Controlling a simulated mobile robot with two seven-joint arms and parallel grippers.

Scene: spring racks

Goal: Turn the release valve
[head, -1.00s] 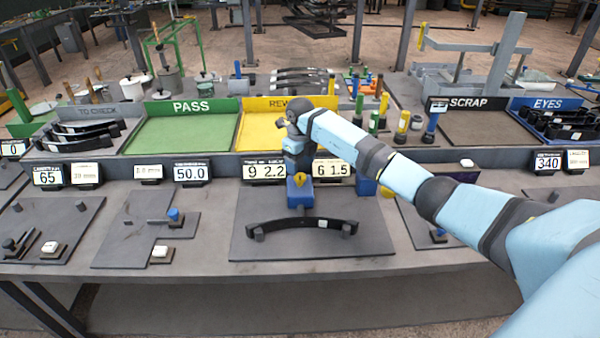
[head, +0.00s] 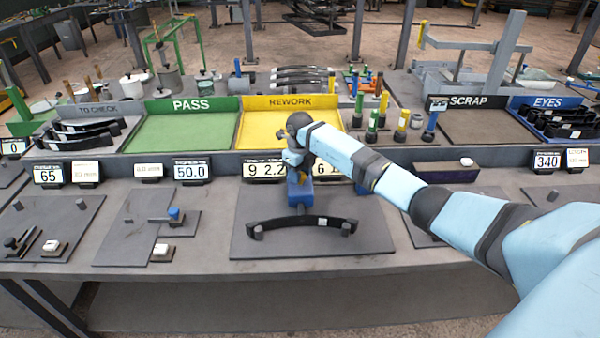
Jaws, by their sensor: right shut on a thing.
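My right arm reaches in from the right, and its gripper (head: 298,170) points down at the blue press block (head: 300,194) at the back of the middle dark plate. The gripper is shut on the release valve, a small yellow part on top of the block that is mostly hidden by the fingers and wrist. A black curved leaf spring (head: 300,222) lies on the plate in front of the block. My left gripper is not in view.
Behind stand a green PASS tray (head: 185,133), a yellow REWORK tray (head: 256,132) and a dark SCRAP tray (head: 480,130). Readouts line the rear edge, and my arm partly covers the one by the press (head: 264,170). The front bench strip (head: 200,255) is clear.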

